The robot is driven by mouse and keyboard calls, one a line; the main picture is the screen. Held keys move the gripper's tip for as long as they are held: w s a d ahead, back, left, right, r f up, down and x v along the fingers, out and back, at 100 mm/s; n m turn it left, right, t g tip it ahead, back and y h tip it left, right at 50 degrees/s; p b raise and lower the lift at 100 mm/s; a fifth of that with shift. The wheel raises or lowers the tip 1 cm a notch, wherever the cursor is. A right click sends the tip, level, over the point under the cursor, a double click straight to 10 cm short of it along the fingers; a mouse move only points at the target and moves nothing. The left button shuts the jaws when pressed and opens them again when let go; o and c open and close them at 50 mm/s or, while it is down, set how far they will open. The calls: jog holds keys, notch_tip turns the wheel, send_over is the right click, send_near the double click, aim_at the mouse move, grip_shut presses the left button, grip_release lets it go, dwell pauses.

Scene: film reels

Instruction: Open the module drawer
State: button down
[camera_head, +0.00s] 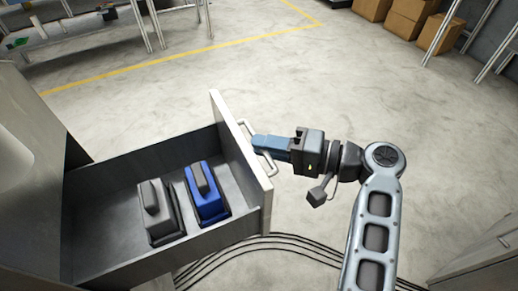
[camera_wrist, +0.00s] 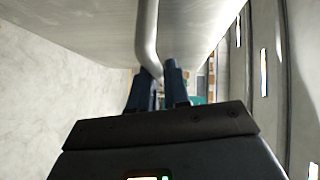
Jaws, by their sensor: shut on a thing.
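The module drawer (camera_head: 105,180) stands well out from its cabinet at the left of the head view, and its inside shows. Its pale front panel (camera_head: 239,155) faces right and carries a bar handle (camera_head: 244,125). My gripper (camera_head: 263,144) is at the handle, with its blue fingers shut on it. In the wrist view the handle (camera_wrist: 147,35) runs down between the two fingertips (camera_wrist: 158,72). A grey module (camera_head: 158,212) and a blue module (camera_head: 206,193) sit side by side on the drawer floor.
The cabinet (camera_head: 30,150) stands at the left edge. Black cables (camera_head: 290,243) lie on the floor below the drawer. Another cabinet (camera_head: 485,262) is at the lower right. Cardboard boxes (camera_head: 405,22) and a metal-legged table (camera_head: 90,38) are at the back. The middle floor is clear.

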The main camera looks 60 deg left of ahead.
jog(key=c, duration=1.2)
grip_release()
jog(key=shift+o, duration=0.2)
jog(key=v, duration=0.7)
jog(key=shift+w+d, duration=0.2)
jog(key=shift+d, duration=0.15)
